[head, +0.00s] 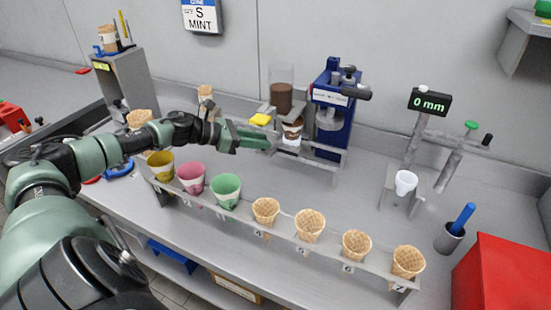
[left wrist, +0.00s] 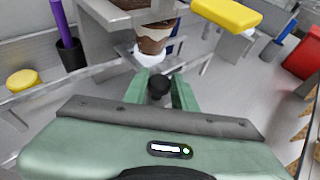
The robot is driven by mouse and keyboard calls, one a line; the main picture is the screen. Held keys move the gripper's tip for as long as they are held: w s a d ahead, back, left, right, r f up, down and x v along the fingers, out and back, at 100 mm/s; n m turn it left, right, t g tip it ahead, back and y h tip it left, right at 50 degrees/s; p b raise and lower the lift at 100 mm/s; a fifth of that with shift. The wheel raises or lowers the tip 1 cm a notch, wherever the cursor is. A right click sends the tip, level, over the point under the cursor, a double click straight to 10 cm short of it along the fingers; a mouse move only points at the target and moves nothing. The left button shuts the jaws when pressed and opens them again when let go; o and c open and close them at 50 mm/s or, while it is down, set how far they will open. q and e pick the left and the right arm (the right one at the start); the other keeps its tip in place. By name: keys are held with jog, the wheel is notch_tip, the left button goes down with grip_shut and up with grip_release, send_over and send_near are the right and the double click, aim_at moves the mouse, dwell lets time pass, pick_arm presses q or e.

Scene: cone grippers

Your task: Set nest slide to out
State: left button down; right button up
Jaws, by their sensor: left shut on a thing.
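The nest slide shows as a white nest (head: 290,142) under the dispenser with the brown-filled hopper (head: 281,97). A brown-and-white cone (head: 292,128) stands upright in it. My left gripper (head: 266,142) reaches in from the left, just in front of and beside the nest. In the left wrist view its green fingers (left wrist: 158,92) are closed around a small black knob (left wrist: 158,82), just on the near side of the white nest (left wrist: 146,56) and the cone (left wrist: 153,38). The knob's link to the slide is hidden. My right gripper is not in view.
A rack (head: 335,262) along the front edge holds coloured cups and several waffle cones. A yellow pad (head: 260,120) sits close above my left gripper. A blue machine (head: 334,110) stands right of the dispenser. A 0 mm display (head: 430,103) and red box (head: 503,280) are at right.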

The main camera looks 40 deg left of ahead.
pick_arm(q)
jog(key=shift+s+a+b, duration=0.2)
jog(key=shift+a+b, duration=0.2)
jog(key=shift+a, duration=0.6)
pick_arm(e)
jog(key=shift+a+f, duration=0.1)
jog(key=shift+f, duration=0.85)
pick_arm(q)
jog(key=c, duration=1.2)
grip_release()
jog(key=shift+o, duration=0.2)
